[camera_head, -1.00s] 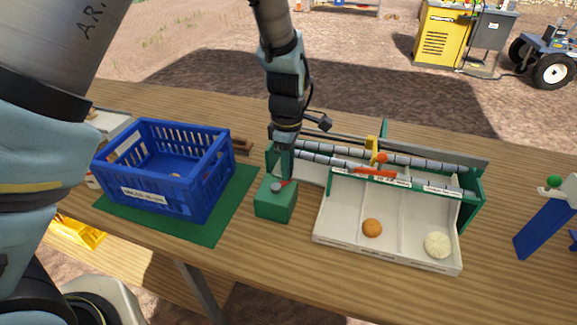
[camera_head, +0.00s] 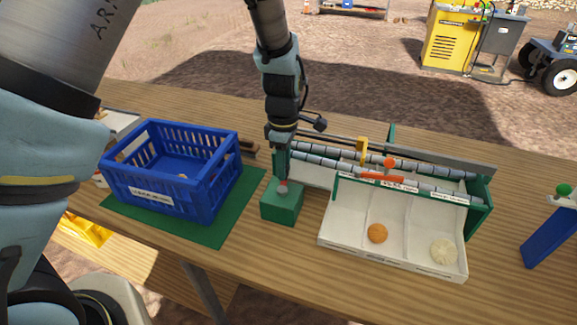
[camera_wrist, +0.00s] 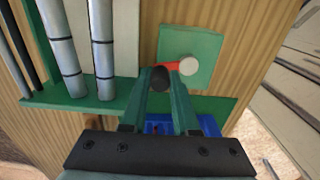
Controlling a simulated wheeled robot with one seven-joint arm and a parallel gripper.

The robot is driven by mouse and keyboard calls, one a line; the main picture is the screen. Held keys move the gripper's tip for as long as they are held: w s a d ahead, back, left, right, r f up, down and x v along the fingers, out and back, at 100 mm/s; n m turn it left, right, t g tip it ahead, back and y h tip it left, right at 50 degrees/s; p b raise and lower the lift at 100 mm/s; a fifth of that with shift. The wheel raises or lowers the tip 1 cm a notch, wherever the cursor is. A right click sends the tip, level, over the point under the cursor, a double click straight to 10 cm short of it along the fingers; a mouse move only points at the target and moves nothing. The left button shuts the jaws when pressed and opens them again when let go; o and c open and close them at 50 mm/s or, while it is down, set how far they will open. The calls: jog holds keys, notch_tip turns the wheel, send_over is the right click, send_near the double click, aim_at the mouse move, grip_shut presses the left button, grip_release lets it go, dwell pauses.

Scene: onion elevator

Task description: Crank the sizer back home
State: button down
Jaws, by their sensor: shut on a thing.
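The sizer (camera_head: 478,215) is a green frame with grey rollers, standing right of centre on the wooden table. Its crank is on a green block (camera_head: 282,205) at its left end. In the wrist view the crank has a red arm (camera_wrist: 171,66), a pale round hub (camera_wrist: 189,65) and a dark knob (camera_wrist: 161,79). My gripper (camera_head: 283,183) points down over the block, shut on the knob; its green fingers (camera_wrist: 161,90) flank it. A yellow piece (camera_head: 362,150) stands at the sizer's rear rail, left of an orange-red ball (camera_head: 389,162).
A white divided tray (camera_head: 392,263) at the sizer's front holds an orange onion (camera_head: 377,233) and a white onion (camera_head: 443,251). A blue crate (camera_head: 178,197) sits on a green mat (camera_head: 215,232) to the left. A blue stand (camera_head: 548,236) is at the right.

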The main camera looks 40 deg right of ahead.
jog(key=shift+s+a+f, duration=0.15)
jog(key=shift+s+a, duration=0.05)
jog(key=shift+a, duration=0.1)
jog(key=shift+w+a, duration=0.35)
jog(key=shift+a, duration=0.25)
jog(key=shift+a, duration=0.6)
dwell(0.4)
jog(key=shift+s+a, duration=0.1)
jog(key=shift+a, duration=0.5)
